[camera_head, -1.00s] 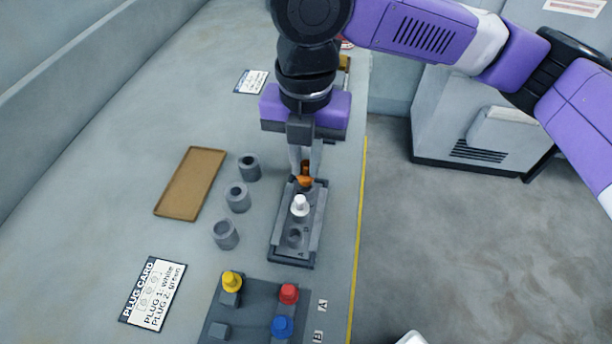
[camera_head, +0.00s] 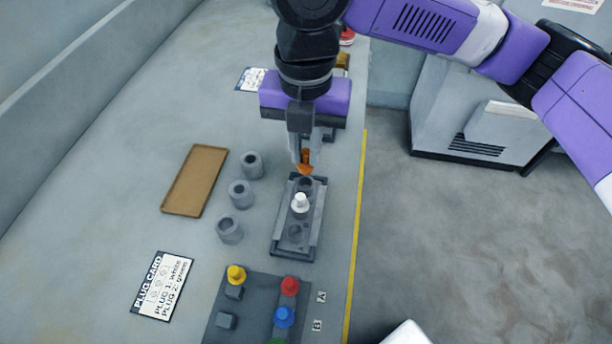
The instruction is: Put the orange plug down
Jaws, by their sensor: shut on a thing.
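My gripper (camera_head: 304,160) is shut on the orange plug (camera_head: 305,168), which points down. The plug is just above the far end of the grey rack (camera_head: 281,240), and a dark hole shows below it. The white plug (camera_head: 300,202) sits upright in the middle of this rack. The near hole (camera_head: 295,233) of the rack is empty. The fingers partly hide the orange plug.
A brown tray (camera_head: 167,207) lies to the left. Several grey cups (camera_head: 240,194) stand between tray and rack. A near block (camera_head: 255,312) holds yellow (camera_head: 236,274), red (camera_head: 289,286) and blue (camera_head: 284,316) plugs. A plug card (camera_head: 161,286) lies left of it.

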